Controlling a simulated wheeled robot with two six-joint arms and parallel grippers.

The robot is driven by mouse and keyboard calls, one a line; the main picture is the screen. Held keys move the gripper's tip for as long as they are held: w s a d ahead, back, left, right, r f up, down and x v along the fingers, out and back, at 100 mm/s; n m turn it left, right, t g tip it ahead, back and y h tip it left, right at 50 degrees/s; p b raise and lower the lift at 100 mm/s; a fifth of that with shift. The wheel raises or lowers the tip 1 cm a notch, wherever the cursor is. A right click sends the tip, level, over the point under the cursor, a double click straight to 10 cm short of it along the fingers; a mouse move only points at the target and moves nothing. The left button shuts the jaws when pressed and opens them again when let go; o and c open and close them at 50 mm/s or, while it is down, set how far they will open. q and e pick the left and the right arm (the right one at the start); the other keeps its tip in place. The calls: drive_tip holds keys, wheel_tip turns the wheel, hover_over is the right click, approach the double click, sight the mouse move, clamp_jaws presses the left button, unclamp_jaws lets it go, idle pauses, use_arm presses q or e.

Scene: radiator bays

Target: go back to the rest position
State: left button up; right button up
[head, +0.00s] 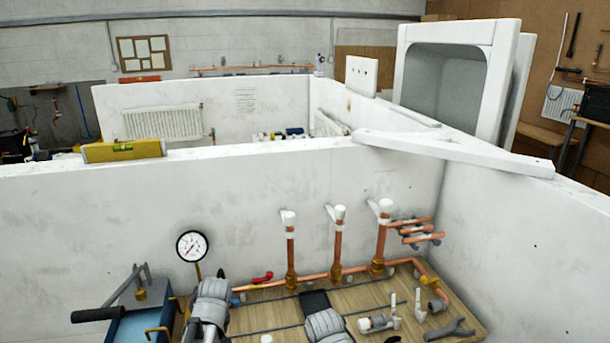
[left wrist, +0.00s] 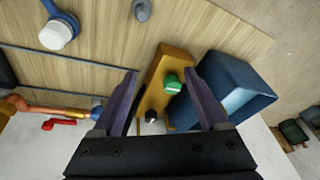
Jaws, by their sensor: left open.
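My left gripper (left wrist: 163,82) is open in the left wrist view, its two dark fingers spread apart. A yellow-orange object (left wrist: 151,78) with a green part (left wrist: 172,83) shows between and beyond the fingers; I see no grip on it. In the head view, a grey part of my left arm (head: 211,300) is at the bottom, left of centre, in front of the white wall, and its fingers are not visible. Another grey part, which looks like my right arm (head: 327,325), is at the bottom centre, with a black piece at its top. Its fingers cannot be made out.
A wooden board (head: 455,318) holds copper pipes (head: 338,245), a pressure gauge (head: 192,246) and a wrench (head: 450,329). A blue pump box (head: 139,318) stands at left. A yellow level (head: 124,151) and a white plank (head: 450,150) lie on the walls.

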use_arm(q)
drive_tip(key=s+d+m+g, duration=0.1)
drive_tip(key=s+d+m, duration=0.4)
drive_tip(key=d, duration=0.4)
drive_tip(key=s+d+m+g+h, duration=0.1)
drive_tip(key=s+d+m, duration=0.5)
drive_tip(key=d, duration=0.3)
drive_tip(key=shift+s+d+f+m+h, duration=0.3)
drive_tip(key=shift+s+d+f, duration=0.15)
drive_tip(key=shift+s, duration=0.35)
